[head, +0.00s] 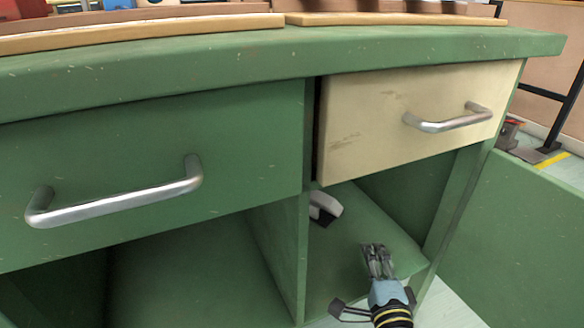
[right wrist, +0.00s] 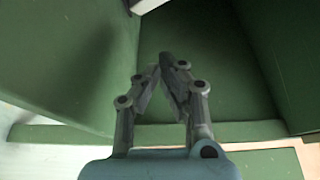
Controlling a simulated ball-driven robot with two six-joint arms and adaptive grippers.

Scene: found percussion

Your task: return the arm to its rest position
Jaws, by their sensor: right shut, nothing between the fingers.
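My right gripper (head: 378,262) is low at the right in the head view, in front of the open lower compartment (head: 350,235) of the green cabinet. In the right wrist view its fingers (right wrist: 160,75) meet at the tips, with nothing between them. A white and dark object (head: 325,207) lies inside that compartment, apart from the fingers. A pale bit at the top of the right wrist view (right wrist: 146,5) is cut off by the frame. My left gripper is not in view.
Above are a green drawer (head: 250,150) and a cream drawer (head: 350,115), each with a metal handle. The green worktop (head: 200,65) overhangs them. A green panel (head: 530,230) stands at the right. A divider (head: 285,250) separates the lower compartments.

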